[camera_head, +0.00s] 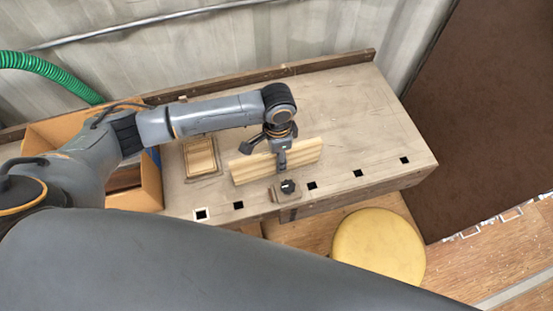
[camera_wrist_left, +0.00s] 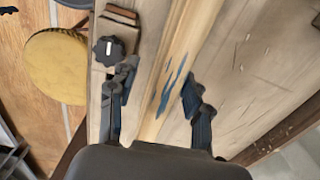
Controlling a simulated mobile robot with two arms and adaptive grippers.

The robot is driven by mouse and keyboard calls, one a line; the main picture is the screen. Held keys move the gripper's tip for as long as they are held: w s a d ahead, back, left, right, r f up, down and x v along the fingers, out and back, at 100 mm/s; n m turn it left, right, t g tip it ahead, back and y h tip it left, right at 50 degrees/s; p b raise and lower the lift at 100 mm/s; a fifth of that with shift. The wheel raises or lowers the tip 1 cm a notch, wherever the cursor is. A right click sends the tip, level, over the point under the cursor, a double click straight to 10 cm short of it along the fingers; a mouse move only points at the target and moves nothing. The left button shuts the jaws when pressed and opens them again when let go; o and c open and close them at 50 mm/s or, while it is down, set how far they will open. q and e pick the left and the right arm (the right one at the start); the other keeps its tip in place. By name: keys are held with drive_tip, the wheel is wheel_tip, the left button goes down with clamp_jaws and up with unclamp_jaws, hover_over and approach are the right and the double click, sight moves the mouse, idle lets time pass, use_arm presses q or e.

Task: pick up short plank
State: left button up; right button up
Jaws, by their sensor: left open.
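The short plank (camera_head: 306,151) is a pale wooden board lying on the workbench near its front edge. My left gripper (camera_head: 266,156) is over the middle of the plank, pointing down. In the left wrist view, the plank (camera_wrist_left: 189,45) runs between the two spread fingers of the left gripper (camera_wrist_left: 160,88). One finger is on each side of it, with a visible gap to the plank, and bluish marks show on the wood between them. The middle of the plank is partly hidden by the gripper in the head view. My right gripper is not in view.
The workbench (camera_head: 350,110) has clear room at the right and back. A vise with a dark knob (camera_head: 288,186) sits at the front edge, close to the plank. A small wooden tray (camera_head: 200,157) and a cardboard box (camera_head: 150,185) are at the left. A yellow stool (camera_head: 378,248) stands in front.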

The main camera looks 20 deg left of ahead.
use_arm(q)
drive_tip(key=shift+f, duration=0.55)
drive_tip(key=f, duration=0.1)
drive_tip(key=f+p, duration=0.1)
drive_tip(key=f, duration=0.2)
drive_tip(key=shift+w+a+f, duration=0.15)
drive_tip(key=shift+w+a, duration=0.05)
drive_tip(key=shift+w, duration=0.05)
drive_tip(key=shift+f, duration=0.25)
drive_tip(key=shift+c, duration=0.6)
clamp_jaws()
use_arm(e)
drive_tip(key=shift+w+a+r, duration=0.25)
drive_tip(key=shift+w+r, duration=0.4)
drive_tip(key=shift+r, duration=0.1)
